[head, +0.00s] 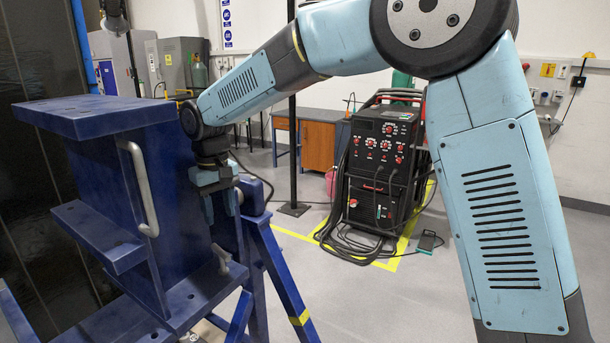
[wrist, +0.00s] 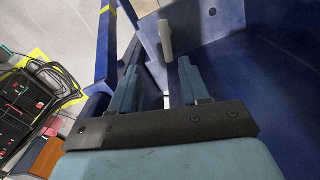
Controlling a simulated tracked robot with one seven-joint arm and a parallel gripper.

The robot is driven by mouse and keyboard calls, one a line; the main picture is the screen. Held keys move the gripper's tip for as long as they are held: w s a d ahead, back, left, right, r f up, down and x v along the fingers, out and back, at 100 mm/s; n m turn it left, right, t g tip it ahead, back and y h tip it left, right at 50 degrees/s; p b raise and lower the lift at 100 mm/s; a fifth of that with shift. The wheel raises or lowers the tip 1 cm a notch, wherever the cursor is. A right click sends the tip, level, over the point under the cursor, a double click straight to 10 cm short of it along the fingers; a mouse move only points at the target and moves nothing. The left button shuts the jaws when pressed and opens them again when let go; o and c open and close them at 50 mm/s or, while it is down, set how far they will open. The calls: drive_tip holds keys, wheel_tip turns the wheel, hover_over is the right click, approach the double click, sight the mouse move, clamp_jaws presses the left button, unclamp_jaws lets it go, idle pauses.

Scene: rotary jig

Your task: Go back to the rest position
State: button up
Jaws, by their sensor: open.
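My gripper (head: 222,205) hangs at the right side of the blue rotary jig (head: 140,205), pointing down. It is open and empty. In the wrist view the two fingers of my gripper (wrist: 158,85) stand apart, with the grey lower handle (wrist: 165,38) beyond them, apart from the tips. In the head view this lower handle (head: 221,259) sits below the fingers. A longer grey handle (head: 143,190) is fixed upright on the jig's front face. The jig's far side is hidden.
A black welding machine (head: 385,165) with cables stands on the floor behind, inside yellow tape. The jig's blue stand leg (head: 283,275) slopes down right of my gripper. Grey cabinets (head: 180,65) and a wooden cupboard (head: 317,145) are at the back.

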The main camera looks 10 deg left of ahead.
drive_tip(key=s+d+r+m+t, duration=0.15)
drive_tip(key=d+r, duration=0.35)
drive_tip(key=d, duration=1)
drive_tip(key=w+d+r+m+t, duration=0.1)
drive_tip(key=d+r+m, duration=0.3)
drive_tip(key=d, duration=1.1)
drive_tip(key=s+d+f+m+t, duration=0.1)
drive_tip(key=s+d+m+t, duration=0.2)
drive_tip(key=s+d, duration=1.3)
drive_tip(key=d+m, duration=0.1)
drive_tip(key=d, duration=0.2)
drive_tip(key=shift+d, duration=0.4)
drive_tip(key=shift+s+f+m, duration=0.1)
drive_tip(key=shift+m, duration=0.15)
